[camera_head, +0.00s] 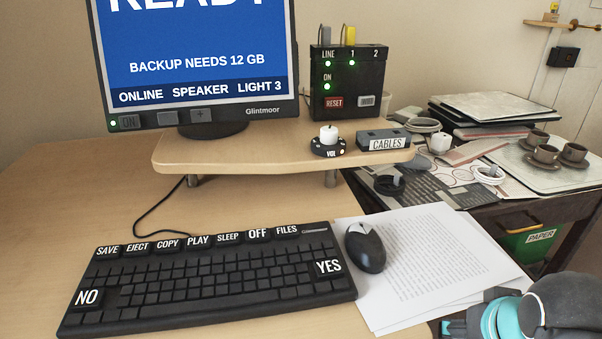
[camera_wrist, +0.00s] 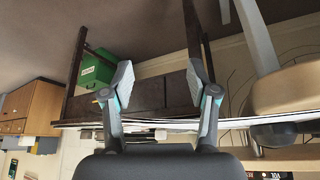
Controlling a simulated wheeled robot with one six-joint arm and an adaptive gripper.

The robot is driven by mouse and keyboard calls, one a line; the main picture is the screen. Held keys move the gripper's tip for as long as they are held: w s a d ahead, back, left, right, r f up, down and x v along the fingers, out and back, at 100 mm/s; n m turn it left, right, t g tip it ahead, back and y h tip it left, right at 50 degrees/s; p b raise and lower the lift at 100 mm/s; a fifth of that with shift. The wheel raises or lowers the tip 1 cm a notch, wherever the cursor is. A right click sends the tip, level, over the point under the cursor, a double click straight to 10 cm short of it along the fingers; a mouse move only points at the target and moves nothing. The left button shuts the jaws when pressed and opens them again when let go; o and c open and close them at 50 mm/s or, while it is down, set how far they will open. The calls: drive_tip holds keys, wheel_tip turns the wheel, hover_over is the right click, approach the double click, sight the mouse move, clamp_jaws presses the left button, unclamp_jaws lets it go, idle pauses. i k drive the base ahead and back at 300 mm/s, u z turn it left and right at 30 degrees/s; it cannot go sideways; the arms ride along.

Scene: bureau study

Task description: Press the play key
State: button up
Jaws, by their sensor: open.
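The black keyboard (camera_head: 210,290) lies on the wooden desk in the head view. The wrist view does not show the keyboard.
A black mouse (camera_head: 365,247) sits on printed paper sheets (camera_head: 430,260) right of the keyboard. Behind the keyboard stands a monitor riser (camera_head: 260,150) with a monitor (camera_head: 195,60), a volume knob (camera_head: 328,142) and a switch box (camera_head: 347,80). Bare desk lies left of the keyboard.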

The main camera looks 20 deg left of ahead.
sight(203, 242)
drive_tip(key=z, duration=0.6)
drive_tip(key=k, duration=1.05)
drive_tip(key=u, duration=1.5)
drive_tip(key=i, duration=0.5)
drive_tip(key=z, duration=0.05)
